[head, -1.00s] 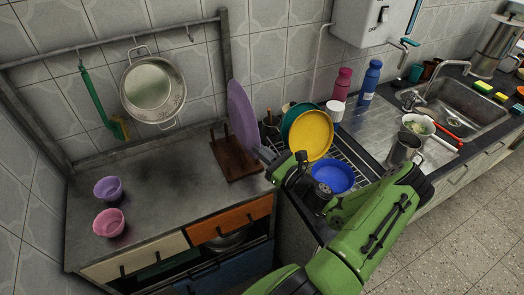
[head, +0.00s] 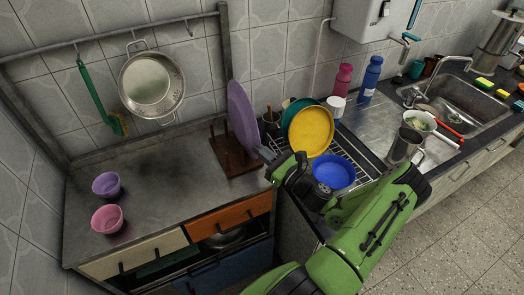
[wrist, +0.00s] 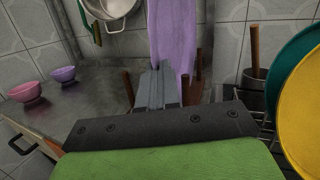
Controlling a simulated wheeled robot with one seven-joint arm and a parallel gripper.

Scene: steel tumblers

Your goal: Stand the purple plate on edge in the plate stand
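The purple plate (head: 242,118) stands on edge, close to upright, in the wooden plate stand (head: 222,152) on the counter by the wall. In the wrist view the plate (wrist: 172,35) rises beyond the fingertips, and the stand's brown pegs (wrist: 128,88) show on both sides of the fingers. My gripper (head: 265,154) is low at the plate's near right edge. In the wrist view my gripper's fingers (wrist: 160,72) are close together at the plate. I cannot tell whether they pinch its rim. The fingers hide part of the plate's lower edge and the stand.
A dish rack to the right holds a yellow plate (head: 311,132), a teal plate (head: 291,113) and a blue bowl (head: 333,172). A purple bowl (head: 106,184) and a pink bowl (head: 107,219) sit at the counter's left. The counter between them and the stand is clear.

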